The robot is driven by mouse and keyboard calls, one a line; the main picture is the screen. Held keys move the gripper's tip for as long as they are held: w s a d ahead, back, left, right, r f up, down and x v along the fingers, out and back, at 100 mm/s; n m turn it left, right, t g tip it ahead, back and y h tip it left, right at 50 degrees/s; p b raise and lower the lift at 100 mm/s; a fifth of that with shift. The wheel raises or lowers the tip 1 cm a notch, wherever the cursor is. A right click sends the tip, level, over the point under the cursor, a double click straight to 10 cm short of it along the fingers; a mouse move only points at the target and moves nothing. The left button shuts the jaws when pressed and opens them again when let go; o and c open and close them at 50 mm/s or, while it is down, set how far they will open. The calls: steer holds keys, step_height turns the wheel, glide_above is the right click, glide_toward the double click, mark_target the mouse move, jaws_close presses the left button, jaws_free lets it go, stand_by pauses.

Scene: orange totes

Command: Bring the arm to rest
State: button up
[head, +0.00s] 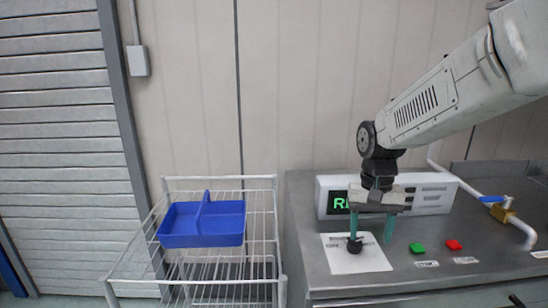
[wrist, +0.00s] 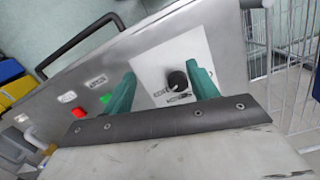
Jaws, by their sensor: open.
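My gripper (head: 371,226) hangs from my arm on the right of the head view, above the metal counter. Its two teal fingers point down and stand apart, with nothing held between them. A black knob (head: 354,245) on a white plate (head: 375,262) lies below, close to the left finger in the head view. In the wrist view the fingers of my gripper (wrist: 163,90) are spread, and the knob (wrist: 178,80) shows between them, nearer the right finger. I cannot tell whether a finger touches the knob.
A white box with a green display (head: 338,203) stands behind the gripper. A green button (head: 417,248) and a red button (head: 453,245) sit to the right. A pipe with a blue-handled valve (head: 491,199) is further right. A wire rack (head: 222,184) holds a blue caddy (head: 202,224) at left.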

steer(key=s+d+r+n+t, duration=0.1)
steer(key=s+r, duration=0.2)
steer(key=s, duration=0.9)
steer(key=s+d+r+n+t, duration=0.1)
steer(key=s+r, duration=0.2)
steer(key=s, duration=0.9)
steer(key=shift+s+d+r+n+t, duration=0.2)
steer(key=shift+d+n+t, duration=0.1)
steer(key=shift+d, duration=0.05)
